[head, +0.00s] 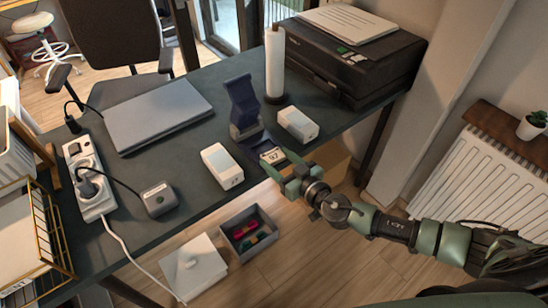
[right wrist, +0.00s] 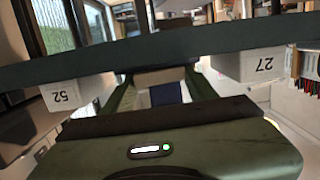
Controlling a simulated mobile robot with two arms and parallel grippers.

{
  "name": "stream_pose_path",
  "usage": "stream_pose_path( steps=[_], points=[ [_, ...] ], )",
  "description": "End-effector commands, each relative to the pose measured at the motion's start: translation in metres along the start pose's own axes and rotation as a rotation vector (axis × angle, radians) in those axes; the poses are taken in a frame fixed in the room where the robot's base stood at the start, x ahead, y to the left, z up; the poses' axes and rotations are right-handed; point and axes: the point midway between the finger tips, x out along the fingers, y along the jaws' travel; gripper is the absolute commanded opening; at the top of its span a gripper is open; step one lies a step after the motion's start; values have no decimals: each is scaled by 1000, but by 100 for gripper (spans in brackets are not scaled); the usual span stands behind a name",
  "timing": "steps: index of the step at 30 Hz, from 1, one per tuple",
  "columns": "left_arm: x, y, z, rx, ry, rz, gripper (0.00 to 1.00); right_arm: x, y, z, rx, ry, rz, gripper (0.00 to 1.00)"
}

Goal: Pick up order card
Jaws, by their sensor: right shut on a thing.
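The order card (head: 272,156) is a small pale card with a dark number that looks like 97. It is at the table's front edge, at the foot of a dark blue stand (head: 243,105). My right gripper (head: 277,164) reaches in from the right with its green fingers around the card, shut on it. In the right wrist view a pale piece (right wrist: 162,76), apparently the card, shows between the fingers, its lower part hidden by the gripper body. My left gripper is not in view.
White boxes flank the card: one at left (head: 222,166), one at right (head: 298,124). A white roll (head: 275,62) and a printer (head: 350,62) stand behind. A laptop (head: 158,113), a power strip (head: 88,180) and a grey device (head: 160,199) are at left.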

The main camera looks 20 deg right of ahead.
Motion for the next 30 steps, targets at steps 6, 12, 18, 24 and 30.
stream_pose_path(
  steps=[6, 12, 18, 24, 30],
  points=[
    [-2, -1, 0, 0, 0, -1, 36, -1, 0, -6, 2, 0, 0, 13],
    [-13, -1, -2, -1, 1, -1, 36, -5, 0, -33, 2, 2, 0, 13],
    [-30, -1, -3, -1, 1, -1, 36, -13, 0, -87, 0, 6, -2, 13],
    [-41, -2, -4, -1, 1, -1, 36, -21, 0, -143, -2, 6, -2, 13],
    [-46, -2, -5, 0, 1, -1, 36, -27, 0, -180, -1, 4, -1, 13]
  ],
)
